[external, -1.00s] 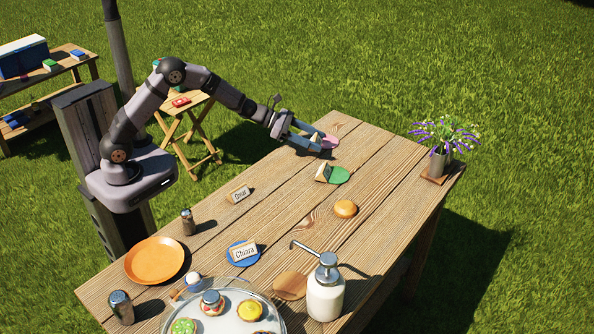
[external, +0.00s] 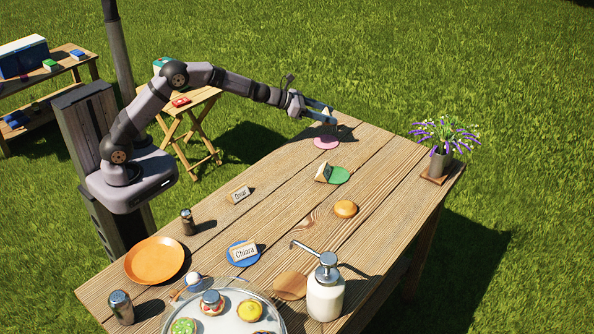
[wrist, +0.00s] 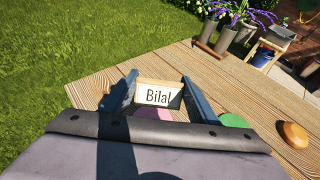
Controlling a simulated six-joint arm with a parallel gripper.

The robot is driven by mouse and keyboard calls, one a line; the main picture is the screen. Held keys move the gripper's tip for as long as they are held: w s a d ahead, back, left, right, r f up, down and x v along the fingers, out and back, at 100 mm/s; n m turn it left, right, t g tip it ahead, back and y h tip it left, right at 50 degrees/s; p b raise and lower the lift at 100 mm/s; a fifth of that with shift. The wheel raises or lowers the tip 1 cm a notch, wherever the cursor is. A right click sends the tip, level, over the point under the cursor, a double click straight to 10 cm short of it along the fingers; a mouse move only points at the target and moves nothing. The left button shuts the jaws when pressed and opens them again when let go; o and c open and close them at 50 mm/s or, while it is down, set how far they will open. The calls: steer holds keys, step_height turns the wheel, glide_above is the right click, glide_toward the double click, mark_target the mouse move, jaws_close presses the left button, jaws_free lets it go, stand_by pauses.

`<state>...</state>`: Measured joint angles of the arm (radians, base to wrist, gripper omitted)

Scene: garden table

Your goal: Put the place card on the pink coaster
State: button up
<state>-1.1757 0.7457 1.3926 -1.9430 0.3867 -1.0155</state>
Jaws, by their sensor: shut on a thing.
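My gripper (external: 328,112) is in the air above the far end of the table. In the wrist view its two blue fingers are on either side of a place card (wrist: 158,97) reading "Bilal", and they are shut on it. The card is upright with its lettering facing the camera; in the external view it is hard to make out. The pink coaster (external: 327,143) lies bare on the table below the gripper. In the wrist view part of the pink coaster (wrist: 146,113) shows below the card, the rest hidden.
Another card (external: 323,172) stands at the green coaster's (external: 341,175) left edge. The "Chiara" card (external: 244,251) is on the blue coaster (external: 236,262). The "Omar" card (external: 238,195) stands on bare wood.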

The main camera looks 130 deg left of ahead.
mark_target(325, 141)
steer(key=shift+f+b, duration=0.6)
steer(key=shift+f, duration=3.85)
steer(key=shift+f, duration=0.15)
steer(key=o, duration=1)
steer(key=shift+o, duration=0.2)
steer(key=shift+r, duration=0.2)
steer(key=b+v, duration=0.2)
steer(key=v, duration=1)
